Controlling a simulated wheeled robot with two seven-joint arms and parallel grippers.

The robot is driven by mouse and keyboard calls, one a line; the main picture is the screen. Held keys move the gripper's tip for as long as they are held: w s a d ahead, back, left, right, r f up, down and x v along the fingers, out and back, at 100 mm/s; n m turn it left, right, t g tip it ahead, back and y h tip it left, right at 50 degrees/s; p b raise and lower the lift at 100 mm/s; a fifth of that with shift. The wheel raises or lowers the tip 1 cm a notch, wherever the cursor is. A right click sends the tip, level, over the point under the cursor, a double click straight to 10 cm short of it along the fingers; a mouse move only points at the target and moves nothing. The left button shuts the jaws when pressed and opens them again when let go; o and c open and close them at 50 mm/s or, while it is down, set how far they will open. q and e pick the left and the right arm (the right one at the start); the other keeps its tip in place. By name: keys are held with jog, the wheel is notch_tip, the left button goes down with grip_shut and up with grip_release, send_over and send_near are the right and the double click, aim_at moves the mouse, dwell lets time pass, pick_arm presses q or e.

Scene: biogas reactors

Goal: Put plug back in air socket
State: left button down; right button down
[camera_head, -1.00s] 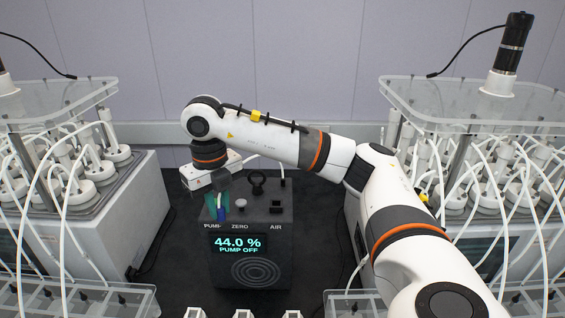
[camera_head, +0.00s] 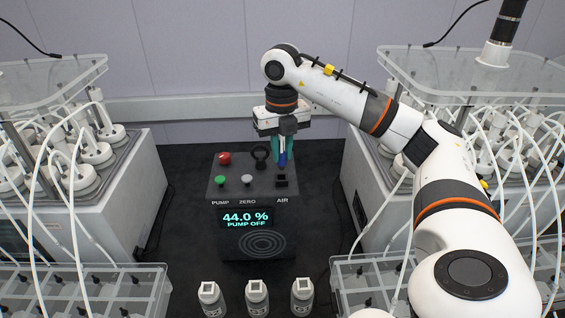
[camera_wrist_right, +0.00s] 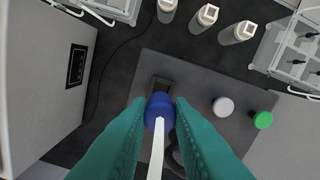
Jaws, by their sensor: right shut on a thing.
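My right gripper (camera_head: 281,153) has teal fingers and points down over the right rear of the dark control box (camera_head: 232,190). It is shut on a blue plug (camera_head: 282,160), which also shows between the fingers in the right wrist view (camera_wrist_right: 158,106), with a white tube running from it. The black AIR socket (camera_head: 281,181) is at the box's right front. In head view the plug appears above and behind the socket; in the wrist view a dark socket block (camera_wrist_right: 163,84) lies just beyond it. The exact gap is unclear. My left gripper is out of view.
The box top carries a red button (camera_head: 224,158), a green PUMP button (camera_head: 219,181), a grey ZERO button (camera_head: 247,180) and a black ring (camera_head: 261,155). The display reads 44.0 % PUMP OFF. White bottles (camera_head: 257,297) stand in front. Reactors with tubes flank both sides.

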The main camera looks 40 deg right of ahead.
aim_at(282, 153)
notch_tip(282, 153, down, 3)
jog(key=shift+s+f+p, duration=0.1)
jog(key=shift+p, duration=0.45)
jog(key=shift+f, duration=0.35)
jog(key=shift+f, duration=0.15)
jog(key=c, duration=1.3)
grip_release()
